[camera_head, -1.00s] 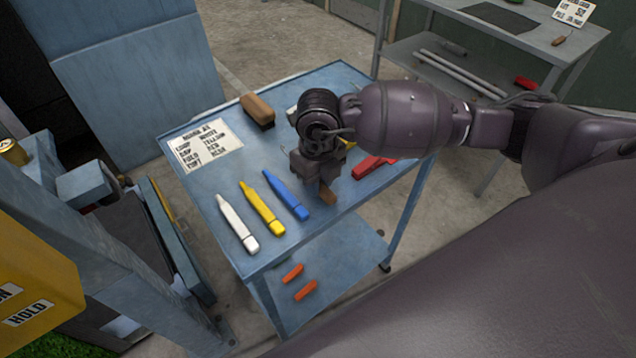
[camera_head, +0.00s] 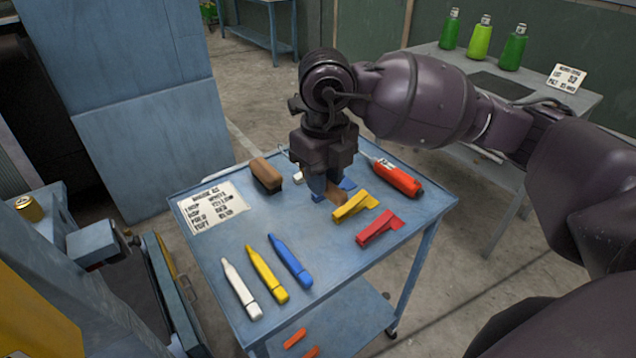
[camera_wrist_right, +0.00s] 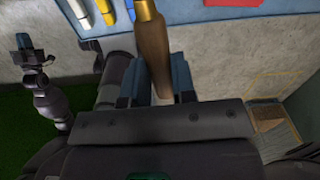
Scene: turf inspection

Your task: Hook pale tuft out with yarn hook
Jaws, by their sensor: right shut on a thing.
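My right gripper (camera_head: 328,182) is over the blue cart, its jaws pointing down. It is shut on the yarn hook, whose brown wooden handle (camera_head: 338,196) shows below the fingers. In the right wrist view the handle (camera_wrist_right: 151,45) stands between the two blue-grey fingers. The hook's metal tip is not clear. In the right wrist view an arm at the left ends in what looks like my left gripper (camera_wrist_right: 24,44); its jaws are too small to judge. The pale tuft is not in view; green turf (camera_wrist_right: 30,145) shows at the wrist view's left.
The cart top (camera_head: 225,245) holds white (camera_head: 241,289), yellow (camera_head: 266,273) and blue (camera_head: 290,260) markers, a brown brush (camera_head: 266,174), a card (camera_head: 212,207), yellow (camera_head: 355,205) and red (camera_head: 379,228) tools, and a red-handled tool (camera_head: 397,178). A bench with green bottles (camera_head: 481,41) stands behind.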

